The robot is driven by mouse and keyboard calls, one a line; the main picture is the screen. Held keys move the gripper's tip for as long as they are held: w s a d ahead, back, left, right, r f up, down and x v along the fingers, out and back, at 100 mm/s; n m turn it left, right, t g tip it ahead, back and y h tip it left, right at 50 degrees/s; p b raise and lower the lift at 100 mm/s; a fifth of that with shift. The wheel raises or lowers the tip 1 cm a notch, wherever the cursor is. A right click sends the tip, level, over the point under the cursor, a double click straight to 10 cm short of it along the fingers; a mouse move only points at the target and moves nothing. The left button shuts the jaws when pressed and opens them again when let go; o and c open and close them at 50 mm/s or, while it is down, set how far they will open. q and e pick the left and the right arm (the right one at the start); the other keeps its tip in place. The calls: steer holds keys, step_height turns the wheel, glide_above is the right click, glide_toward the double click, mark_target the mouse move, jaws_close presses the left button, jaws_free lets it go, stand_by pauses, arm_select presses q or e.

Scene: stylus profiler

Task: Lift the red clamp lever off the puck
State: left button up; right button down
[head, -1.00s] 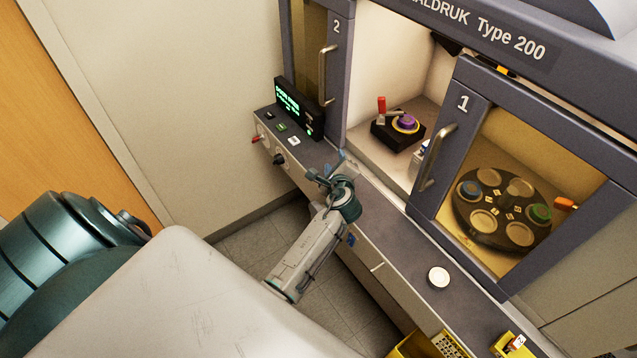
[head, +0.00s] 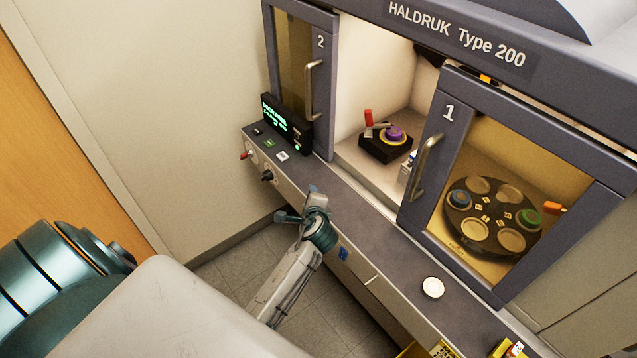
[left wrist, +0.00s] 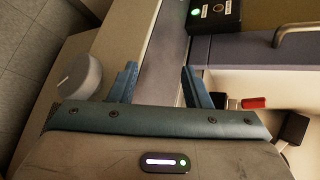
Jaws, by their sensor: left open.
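The red clamp lever (head: 368,117) stands upright on a black block (head: 385,150) inside the open left bay. Beside the lever, a purple puck (head: 394,134) sits on a yellow ring on the block. A metal arm lies by the puck; whether it touches is too small to tell. My left gripper (head: 298,205) is open and empty, outside the bay, near the front ledge. In the left wrist view its two blue fingers (left wrist: 160,82) stand apart, with the red lever (left wrist: 253,103) to their right. My right gripper is not in view.
Door 2 (head: 301,70) stands left of the opening and door 1 (head: 447,150) right of it. A carousel with several round seats (head: 492,216) shows behind door 1. A display box (head: 287,121) and a white disc (head: 433,287) sit on the ledge (head: 385,240).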

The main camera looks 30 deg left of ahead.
arm_select(q)
steer(key=w+d+r+m+t+b, duration=0.1)
steer(key=w+m+b, duration=0.1)
steer(key=w+b, duration=0.1)
steer(key=w+d+r+m+t+b, duration=0.1)
steer(key=w+m+b, duration=0.1)
steer(key=w, duration=0.3)
steer(key=w+d+r+m+t+b, duration=0.1)
steer(key=w+m+b, duration=0.2)
steer(key=w, duration=0.1)
steer(key=shift+w+d+t+b, duration=0.1)
steer(key=shift+d+t+b, duration=0.1)
steer(key=shift+t+b, duration=0.15)
steer(key=w+d+r+m+t+b, duration=0.2)
steer(key=w+r+m+b, duration=0.2)
steer(key=w, duration=0.1)
steer(key=m+t+b, duration=0.1)
steer(key=m+b, duration=0.1)
steer(key=m, duration=0.2)
glide_toward(368, 118)
steer(key=shift+h, duration=0.4)
steer(key=x, duration=1)
steer(key=shift+w+a+r+p, duration=0.25)
steer(key=shift+w+a+p, duration=0.05)
steer(key=shift+a+p, duration=0.1)
steer(key=shift+c, duration=0.2)
steer(key=shift+d, duration=0.1)
steer(key=c, duration=0.7)
jaws_close()
steer(key=shift+n, duration=0.3)
